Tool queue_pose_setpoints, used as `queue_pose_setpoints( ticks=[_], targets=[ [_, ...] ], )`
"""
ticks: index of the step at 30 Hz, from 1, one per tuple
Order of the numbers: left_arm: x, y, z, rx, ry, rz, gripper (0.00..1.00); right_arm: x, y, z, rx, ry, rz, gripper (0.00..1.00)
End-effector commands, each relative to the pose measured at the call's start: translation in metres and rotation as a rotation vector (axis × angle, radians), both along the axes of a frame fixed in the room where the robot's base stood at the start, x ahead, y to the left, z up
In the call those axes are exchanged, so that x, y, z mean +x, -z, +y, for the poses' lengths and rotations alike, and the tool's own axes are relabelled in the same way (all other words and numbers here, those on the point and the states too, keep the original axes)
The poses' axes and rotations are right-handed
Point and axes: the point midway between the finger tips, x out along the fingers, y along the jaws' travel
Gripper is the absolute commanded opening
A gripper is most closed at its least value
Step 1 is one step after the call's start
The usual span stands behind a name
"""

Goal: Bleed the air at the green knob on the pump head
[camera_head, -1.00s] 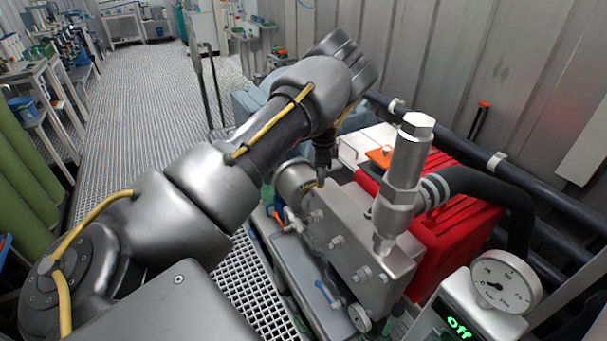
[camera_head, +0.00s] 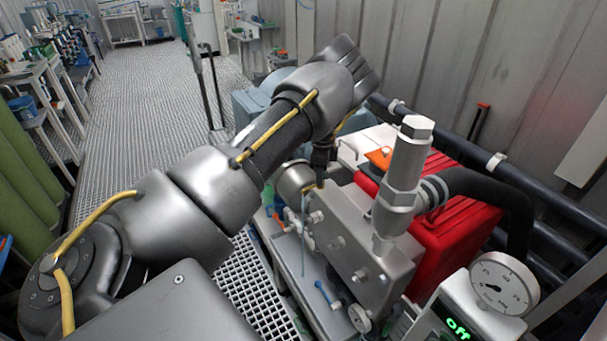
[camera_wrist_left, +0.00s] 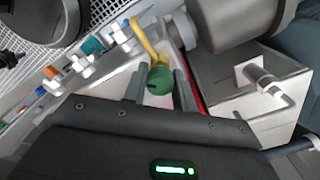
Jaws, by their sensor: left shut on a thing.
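The green knob (camera_wrist_left: 160,80) shows in the left wrist view between the two fingers of my left gripper (camera_wrist_left: 160,88), which is shut on it. A bent yellow spout (camera_wrist_left: 146,42) sticks out beside the knob. In the head view my left gripper (camera_head: 320,172) reaches down at the far end of the grey metal pump head (camera_head: 345,245), and the knob is hidden there. A thin pale-blue stream (camera_head: 303,238) hangs straight down from the brass-coloured spout (camera_head: 312,187). My right gripper is in neither view.
A pressure gauge (camera_head: 503,283) and a display reading "off" (camera_head: 457,328) are at the lower right. A tall metal valve (camera_head: 402,180) and black hose (camera_head: 490,185) stand beside the red housing (camera_head: 455,225). A blue-handled valve (camera_head: 327,293) is low on the front.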

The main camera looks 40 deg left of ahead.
Motion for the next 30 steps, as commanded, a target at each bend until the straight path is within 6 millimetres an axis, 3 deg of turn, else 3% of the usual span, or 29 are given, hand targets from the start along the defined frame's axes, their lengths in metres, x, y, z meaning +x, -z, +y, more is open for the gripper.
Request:
queue_pose_setpoints(
  ticks=[3, 9, 13, 17, 23, 30],
  targets=[
    [-0.001, -0.001, 0.001, 0.001, 0.128, 0.003, 0.07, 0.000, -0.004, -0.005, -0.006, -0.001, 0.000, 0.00],
    [-0.001, 0.000, 0.001, 0.002, 0.197, 0.002, 0.07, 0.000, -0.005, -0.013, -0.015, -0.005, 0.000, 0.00],
    [-0.001, -0.001, 0.001, 0.002, 0.373, 0.004, 0.07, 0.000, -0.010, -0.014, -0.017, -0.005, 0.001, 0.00],
    [-0.001, 0.000, 0.001, 0.001, 0.511, 0.003, 0.07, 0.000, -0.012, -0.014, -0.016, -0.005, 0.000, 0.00],
    [-0.001, 0.000, 0.001, 0.000, 0.583, 0.003, 0.07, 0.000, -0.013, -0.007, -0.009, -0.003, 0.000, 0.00],
    [-0.001, -0.001, 0.001, 0.000, 0.882, 0.003, 0.07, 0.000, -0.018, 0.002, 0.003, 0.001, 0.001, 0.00]
  ],
)
